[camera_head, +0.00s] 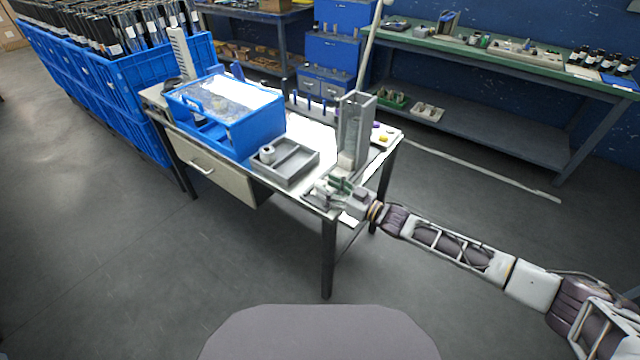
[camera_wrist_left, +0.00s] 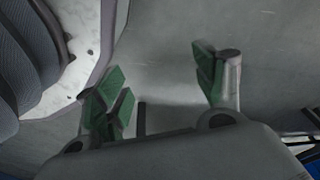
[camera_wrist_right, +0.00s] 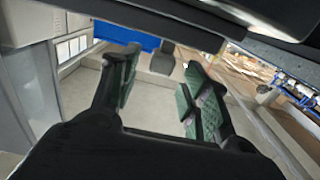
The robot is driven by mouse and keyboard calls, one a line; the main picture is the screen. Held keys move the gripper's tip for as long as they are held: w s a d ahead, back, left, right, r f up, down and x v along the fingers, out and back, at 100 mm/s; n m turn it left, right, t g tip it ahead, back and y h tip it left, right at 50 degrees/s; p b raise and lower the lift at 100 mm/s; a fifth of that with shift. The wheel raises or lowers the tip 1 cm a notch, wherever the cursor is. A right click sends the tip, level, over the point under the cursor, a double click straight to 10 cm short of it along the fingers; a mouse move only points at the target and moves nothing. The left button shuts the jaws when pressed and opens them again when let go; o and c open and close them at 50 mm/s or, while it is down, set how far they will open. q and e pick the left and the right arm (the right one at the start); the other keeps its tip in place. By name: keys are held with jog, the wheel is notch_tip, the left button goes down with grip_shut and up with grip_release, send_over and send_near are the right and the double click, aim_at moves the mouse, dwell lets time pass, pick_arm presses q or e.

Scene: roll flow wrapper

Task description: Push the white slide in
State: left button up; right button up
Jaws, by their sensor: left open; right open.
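An upright grey metal channel (camera_head: 356,125) stands at the right end of the worktable (camera_head: 300,108). A small whitish block (camera_head: 346,160) shows at its foot; I cannot tell whether this is the white slide. My right gripper (camera_head: 337,187) is at the table's front right corner, just in front of the channel's foot. In the right wrist view its green-padded fingers (camera_wrist_right: 160,95) are apart with nothing between them. My left gripper (camera_wrist_left: 165,90) shows only in the left wrist view, open and empty above the grey floor.
A blue machine with a clear lid (camera_head: 228,108) stands on the table's left part. Blue crates (camera_head: 130,95) stand at the left. The floor before the table is clear.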

aim_at(324, 185)
pick_arm(q)
jog(key=shift+w+d+r, duration=0.2)
jog(key=shift+w+r, duration=0.25)
jog(key=shift+w+d+r, duration=0.15)
jog(key=shift+w+r, duration=0.3)
pick_arm(e)
jog(key=shift+x, duration=1.8)
pick_arm(q)
jog(key=shift+s, duration=0.1)
pick_arm(e)
jog(key=shift+c, duration=0.3)
jog(key=shift+c, duration=1.1)
pick_arm(q)
jog(key=shift+s+f, duration=0.2)
jog(key=shift+s, duration=0.05)
pick_arm(e)
grip_shut()
